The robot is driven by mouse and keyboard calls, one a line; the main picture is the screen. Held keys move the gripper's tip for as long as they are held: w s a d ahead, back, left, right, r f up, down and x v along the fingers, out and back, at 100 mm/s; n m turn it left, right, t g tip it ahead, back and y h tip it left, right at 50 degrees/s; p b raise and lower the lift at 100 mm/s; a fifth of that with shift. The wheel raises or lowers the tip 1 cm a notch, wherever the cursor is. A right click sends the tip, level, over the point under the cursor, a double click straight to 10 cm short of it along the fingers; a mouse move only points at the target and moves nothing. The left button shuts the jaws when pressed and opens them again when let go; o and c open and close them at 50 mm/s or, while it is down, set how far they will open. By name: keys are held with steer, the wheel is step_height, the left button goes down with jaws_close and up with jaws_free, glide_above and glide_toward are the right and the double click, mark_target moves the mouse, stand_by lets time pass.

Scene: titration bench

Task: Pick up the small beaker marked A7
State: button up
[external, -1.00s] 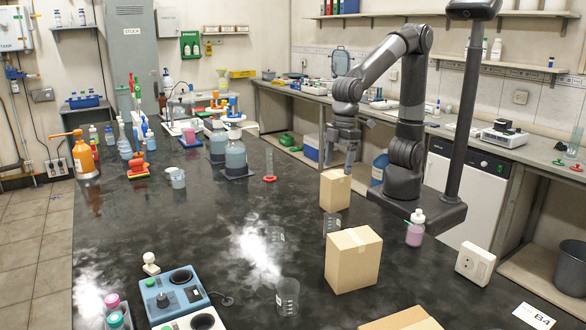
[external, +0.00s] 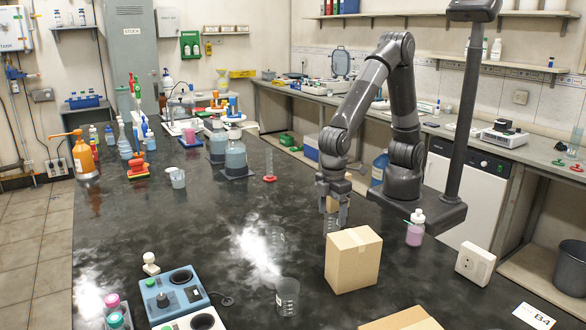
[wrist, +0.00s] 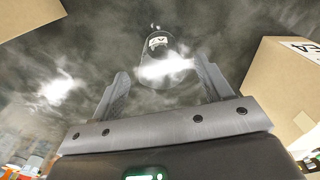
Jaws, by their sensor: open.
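A small clear beaker (external: 331,225) stands on the dark bench, partly hidden by my gripper, between two cardboard boxes. In the wrist view a clear beaker (wrist: 157,44) with a small dark-marked label shows beyond the fingertips, roughly between them; I cannot read the mark for certain. My gripper (external: 337,212) points down, open and empty, just above and around the near beaker's place in the external view. It also shows in the wrist view (wrist: 163,72) with its fingers apart. Two other clear beakers stand to the left: one (external: 275,237) farther back, one (external: 287,297) at the front.
A large cardboard box (external: 352,262) stands close in front of my gripper; a smaller one (external: 346,185) is behind it, mostly hidden. A pink-liquid bottle (external: 415,232) stands to the right. A blue device (external: 172,296) is at the front left.

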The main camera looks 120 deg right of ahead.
mark_target(332, 224)
steer(key=f, duration=0.4)
steer(key=shift+a+f, duration=0.2)
steer(key=shift+f, duration=0.15)
steer(key=c, duration=1.1)
